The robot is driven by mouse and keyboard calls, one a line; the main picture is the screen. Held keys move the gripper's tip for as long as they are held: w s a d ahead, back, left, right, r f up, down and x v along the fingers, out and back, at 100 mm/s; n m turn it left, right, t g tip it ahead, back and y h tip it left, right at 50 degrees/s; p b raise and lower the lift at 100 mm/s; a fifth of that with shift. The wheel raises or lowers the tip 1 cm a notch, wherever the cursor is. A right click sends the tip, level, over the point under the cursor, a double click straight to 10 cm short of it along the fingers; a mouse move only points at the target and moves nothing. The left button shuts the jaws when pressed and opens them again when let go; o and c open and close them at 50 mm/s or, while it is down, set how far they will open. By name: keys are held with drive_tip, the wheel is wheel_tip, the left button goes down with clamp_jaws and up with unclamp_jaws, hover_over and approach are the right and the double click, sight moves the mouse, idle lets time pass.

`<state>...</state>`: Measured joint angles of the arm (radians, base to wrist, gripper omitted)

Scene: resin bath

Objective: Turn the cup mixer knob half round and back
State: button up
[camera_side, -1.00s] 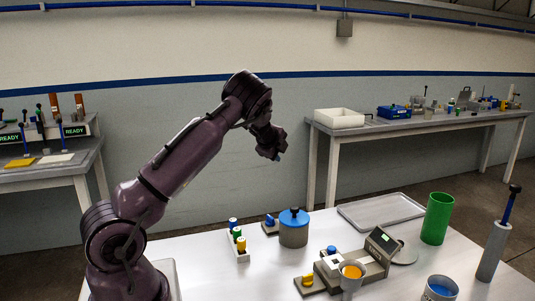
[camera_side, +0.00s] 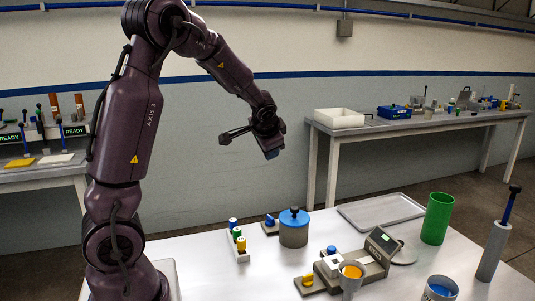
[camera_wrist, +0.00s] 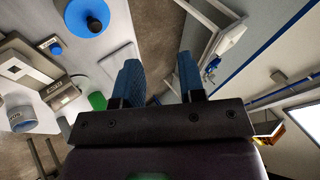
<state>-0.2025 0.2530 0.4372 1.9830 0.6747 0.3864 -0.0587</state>
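A grey bench device (camera_side: 372,262) with a small screen stands on the white table. A blue knob (camera_side: 331,250) on a white block is at its left, and a yellow knob (camera_side: 308,280) sits on a low grey base in front. A further blue knob (camera_side: 269,220) stands on a small base beside the blue-lidded pot (camera_side: 293,234). I cannot tell for certain which one is the cup mixer knob. My gripper (camera_side: 271,153) is high above the back of the table, touching nothing. In the wrist view its two blue fingers (camera_wrist: 159,78) are apart and empty.
A rack of coloured-top bottles (camera_side: 238,246) stands left of the pot. A grey cup with orange contents (camera_side: 350,284), a blue-filled cup (camera_side: 440,289), a green cylinder (camera_side: 437,218) and a tall grey tube (camera_side: 492,250) stand right. An empty tray (camera_side: 380,211) lies behind.

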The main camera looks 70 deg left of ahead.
drive_tip(key=s+d+n+h, duration=0.1)
drive_tip(key=s+d, duration=0.1)
drive_tip(key=d, duration=0.4)
drive_tip(key=shift+r+h, duration=0.25)
drive_tip(key=shift+h, duration=0.05)
drive_tip(key=shift+s, duration=0.1)
drive_tip(key=shift+o, duration=2.3)
drive_tip(key=s+a+f+n+g, duration=0.2)
drive_tip(key=a+f, duration=0.2)
drive_tip(key=shift+s+f, duration=0.25)
drive_tip(key=shift+s, duration=0.05)
drive_tip(key=n+t+h, duration=0.3)
drive_tip(key=n+h, duration=0.1)
drive_tip(key=n, duration=3.1)
approach(270, 217)
drive_tip(key=x, duration=0.9)
drive_tip(key=shift+w+a+f, duration=0.1)
drive_tip(key=shift+w+f, duration=0.05)
drive_tip(key=shift+f, duration=0.1)
